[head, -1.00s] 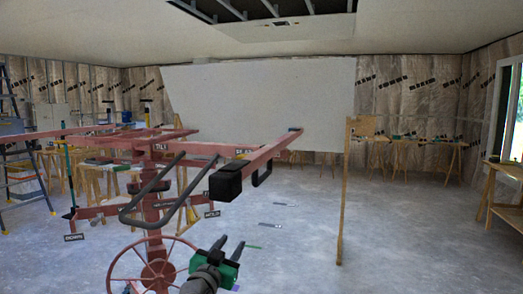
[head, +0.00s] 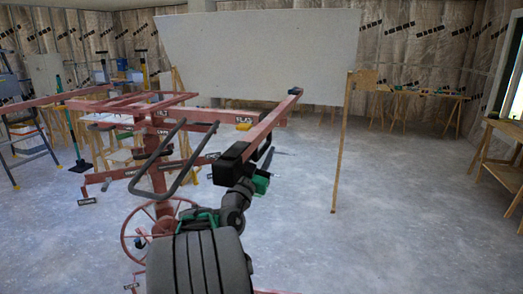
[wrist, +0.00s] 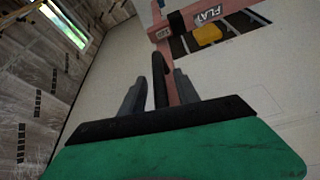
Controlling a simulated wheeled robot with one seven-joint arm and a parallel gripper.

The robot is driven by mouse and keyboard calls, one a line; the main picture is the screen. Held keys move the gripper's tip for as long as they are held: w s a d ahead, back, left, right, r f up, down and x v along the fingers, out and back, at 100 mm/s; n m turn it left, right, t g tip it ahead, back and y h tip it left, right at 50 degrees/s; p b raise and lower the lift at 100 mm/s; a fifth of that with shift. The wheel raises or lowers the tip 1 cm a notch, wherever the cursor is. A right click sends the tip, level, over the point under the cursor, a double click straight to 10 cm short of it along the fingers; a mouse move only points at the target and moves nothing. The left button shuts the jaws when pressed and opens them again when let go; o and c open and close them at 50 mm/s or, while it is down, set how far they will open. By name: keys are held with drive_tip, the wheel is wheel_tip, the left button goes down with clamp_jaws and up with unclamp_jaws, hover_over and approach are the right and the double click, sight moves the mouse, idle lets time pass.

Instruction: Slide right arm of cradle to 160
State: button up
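The red panel lift (head: 160,150) stands left of centre, with its cradle on top. The cradle's right arm (head: 272,121) is a red bar running away from me, with a black block (head: 230,165) at its near end. A black loop handle (wrist: 160,75) hangs by this arm. My gripper (head: 262,178) is beside the black block, partly hidden by my own arm. In the wrist view my gripper (wrist: 160,85) has its dark fingers on either side of the handle, with narrow gaps showing. A FLAT label (wrist: 208,14) and yellow catch (wrist: 208,34) are on the red frame.
A large white panel (head: 260,55) stands behind the lift. A stepladder (head: 20,130) is at left, and a workbench (head: 500,165) at right. The floor at right centre is clear.

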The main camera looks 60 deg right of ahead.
drive_tip(key=shift+c, duration=0.5)
clamp_jaws()
idle(0.8)
